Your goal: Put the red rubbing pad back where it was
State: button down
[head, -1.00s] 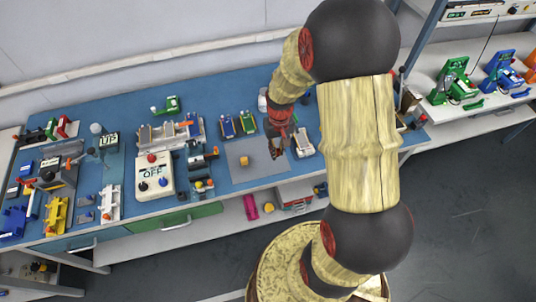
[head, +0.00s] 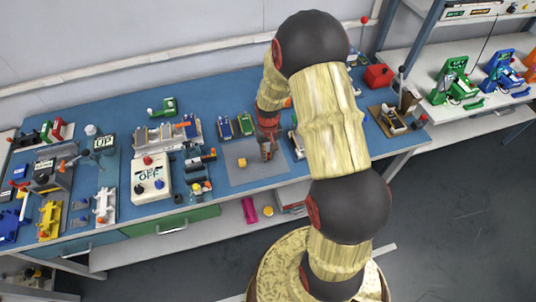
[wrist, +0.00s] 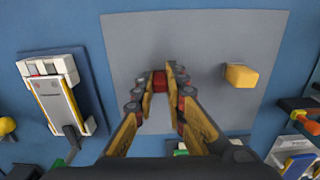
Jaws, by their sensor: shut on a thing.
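My gripper (head: 267,154) hangs over the right part of a grey mat (head: 262,174) on the blue bench. In the wrist view my gripper (wrist: 160,72) is shut on the red rubbing pad (wrist: 159,83), a small red block between the fingertips. The grey mat (wrist: 195,35) fills the middle of that view behind it. I cannot tell whether the pad touches the mat. The pad is not clearly visible in the head view. A yellow-orange block (head: 242,162) sits on the mat to the left of my gripper; it also shows in the wrist view (wrist: 241,75).
A white device with a yellow-edged plate (wrist: 55,95) stands beside the mat. A white control box (head: 152,179) and small blue and green devices (head: 225,127) stand left of my gripper in the head view. A red box (head: 379,76) is at the back right. Much of the mat is bare.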

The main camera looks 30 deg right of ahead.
jog(key=shift+f, duration=0.15)
jog(key=c, duration=1.8)
grip_release()
